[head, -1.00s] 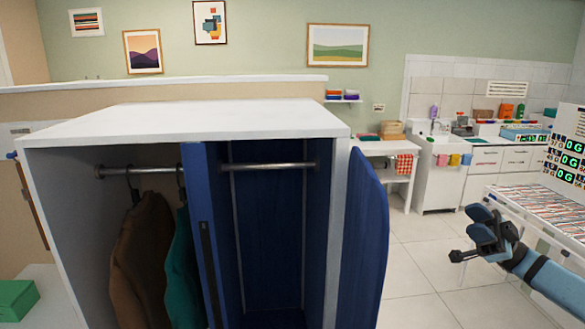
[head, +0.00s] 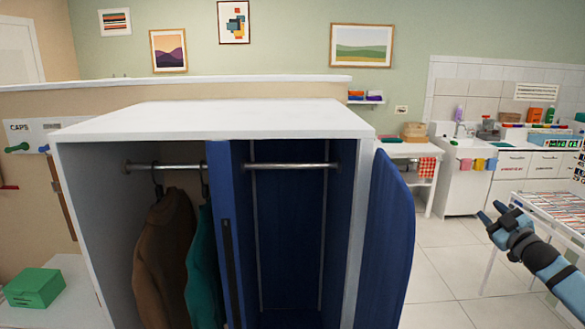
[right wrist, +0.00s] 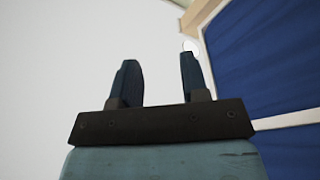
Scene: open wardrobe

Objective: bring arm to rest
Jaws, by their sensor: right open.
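My right gripper (head: 491,212) is at the right of the head view, to the right of the wardrobe and apart from it. Its fingers are spread and empty. In the right wrist view the two dark fingers (right wrist: 158,85) stand apart with nothing between them. My left gripper is not in view. The open wardrobe (head: 225,119) has a white top and a blue door (head: 388,245) swung out on its right side. A brown garment (head: 165,255) and a teal garment (head: 204,275) hang from the rail (head: 290,166).
A striped-top table (head: 550,211) stands behind my right gripper. A sink unit (head: 462,185) and a small white table (head: 405,150) are farther back. A green box (head: 33,287) lies at the lower left. The tiled floor (head: 435,285) between the door and my right arm is clear.

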